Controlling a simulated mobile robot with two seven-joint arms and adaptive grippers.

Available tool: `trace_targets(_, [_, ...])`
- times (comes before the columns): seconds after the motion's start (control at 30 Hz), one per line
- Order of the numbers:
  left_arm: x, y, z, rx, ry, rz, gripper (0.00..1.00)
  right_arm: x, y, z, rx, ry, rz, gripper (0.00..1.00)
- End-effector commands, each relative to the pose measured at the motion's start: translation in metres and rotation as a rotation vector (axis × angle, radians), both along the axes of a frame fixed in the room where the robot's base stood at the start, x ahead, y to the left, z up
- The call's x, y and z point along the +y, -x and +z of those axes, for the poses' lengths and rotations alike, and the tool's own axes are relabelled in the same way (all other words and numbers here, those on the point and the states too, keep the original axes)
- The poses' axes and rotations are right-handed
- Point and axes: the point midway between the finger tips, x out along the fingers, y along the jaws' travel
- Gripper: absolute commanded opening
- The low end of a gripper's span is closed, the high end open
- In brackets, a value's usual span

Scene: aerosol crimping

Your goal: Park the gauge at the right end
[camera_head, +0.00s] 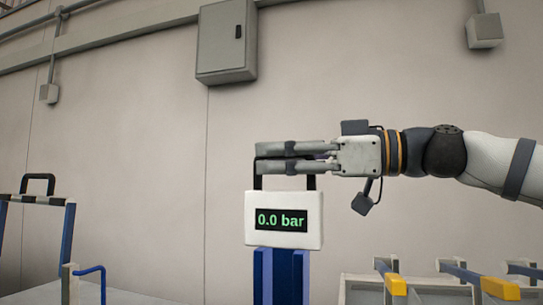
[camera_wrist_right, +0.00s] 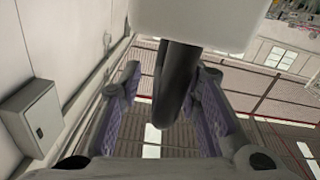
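The gauge (camera_head: 284,205) is a white box with a green "0.0 bar" display and a dark handle on top. It hangs or stands upright at the middle of the head view, at the top of a blue post; whether it touches the post is unclear. My right gripper (camera_head: 262,157) reaches in from the right at the handle. In the right wrist view, the handle (camera_wrist_right: 178,85) lies between the two purple-padded fingers, with a visible gap on the left side, so the gripper looks open around it. The gauge's white body (camera_wrist_right: 195,18) fills the top there. My left gripper is not in view.
A blue-legged frame with a dark handle (camera_head: 37,184) stands at the left. A blue bent rod (camera_head: 90,269) is at lower left. At lower right is a rack (camera_head: 420,288) with yellow-ended bars (camera_head: 500,288). A grey wall cabinet (camera_head: 227,40) hangs behind.

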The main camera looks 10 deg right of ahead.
Motion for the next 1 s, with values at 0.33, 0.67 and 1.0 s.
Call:
trace_targets(0.33, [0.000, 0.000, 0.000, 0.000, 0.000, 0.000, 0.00, -0.083, 0.034, 0.001, -0.003, -0.005, -0.007, 0.31])
trace_targets(0.67, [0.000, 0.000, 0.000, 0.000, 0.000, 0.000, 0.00, -0.100, 0.041, 0.000, -0.001, -0.002, -0.005, 0.31])
trace_targets(1.0, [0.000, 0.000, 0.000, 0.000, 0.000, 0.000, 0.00, -0.099, 0.041, 0.000, -0.002, -0.001, -0.005, 0.31])
